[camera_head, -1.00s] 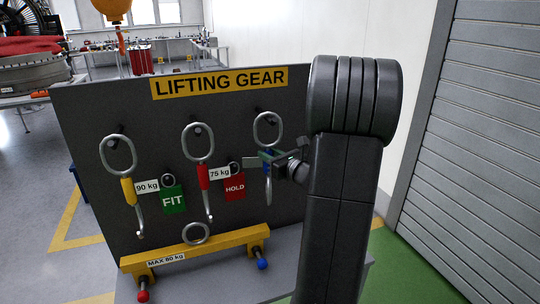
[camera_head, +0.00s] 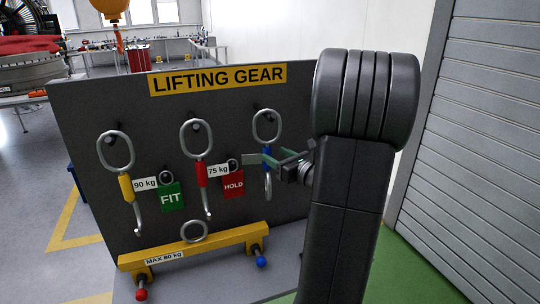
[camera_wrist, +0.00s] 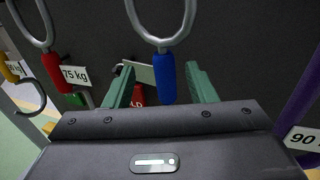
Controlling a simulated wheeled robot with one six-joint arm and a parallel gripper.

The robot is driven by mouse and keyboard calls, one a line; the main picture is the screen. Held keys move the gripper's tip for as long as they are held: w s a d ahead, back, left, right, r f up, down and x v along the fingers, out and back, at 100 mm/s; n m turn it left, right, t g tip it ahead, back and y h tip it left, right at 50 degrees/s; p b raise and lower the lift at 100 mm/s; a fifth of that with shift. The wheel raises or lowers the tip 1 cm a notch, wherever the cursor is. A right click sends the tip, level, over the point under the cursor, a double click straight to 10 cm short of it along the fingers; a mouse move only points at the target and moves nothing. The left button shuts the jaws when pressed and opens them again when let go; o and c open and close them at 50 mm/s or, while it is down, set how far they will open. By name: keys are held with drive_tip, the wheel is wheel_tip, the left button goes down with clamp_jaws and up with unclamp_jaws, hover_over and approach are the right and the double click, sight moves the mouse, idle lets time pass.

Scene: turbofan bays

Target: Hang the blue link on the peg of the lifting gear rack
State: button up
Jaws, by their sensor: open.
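The blue link (camera_head: 267,126) is a long steel ring with a blue sleeve and a hook below. It hangs upright at the right peg (camera_head: 258,106) of the grey lifting gear rack (camera_head: 90,106); its ring looks to be around the peg. My gripper (camera_head: 262,157) is open at the blue sleeve, with green fingers partly covering it. In the wrist view the blue link (camera_wrist: 166,80) stands between the two spread fingers (camera_wrist: 160,70), with a gap on each side. The link's lower hook is hidden there by my gripper body.
A yellow-sleeved link (camera_head: 127,188) and a red-sleeved link (camera_head: 201,175) hang to the left. A yellow beam (camera_head: 220,243) sits low in front. A grey shutter (camera_head: 475,150) is at right.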

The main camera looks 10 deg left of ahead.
sight(268, 148)
drive_tip(key=b+v, duration=0.1)
drive_tip(key=v, duration=0.8)
drive_tip(key=shift+s+d, duration=0.2)
drive_tip(key=shift+s, duration=0.05)
drive_tip(key=p+x, duration=0.2)
drive_tip(key=x, duration=1.1)
drive_tip(key=shift+w+a+r, duration=0.1)
drive_tip(key=shift+w+a, duration=0.1)
drive_tip(key=shift+w+a+r+p, duration=0.15)
drive_tip(key=shift+r+p, duration=0.05)
drive_tip(key=shift+p, duration=0.3)
drive_tip(key=shift+s+r, duration=0.25)
drive_tip(key=shift+f, duration=0.1)
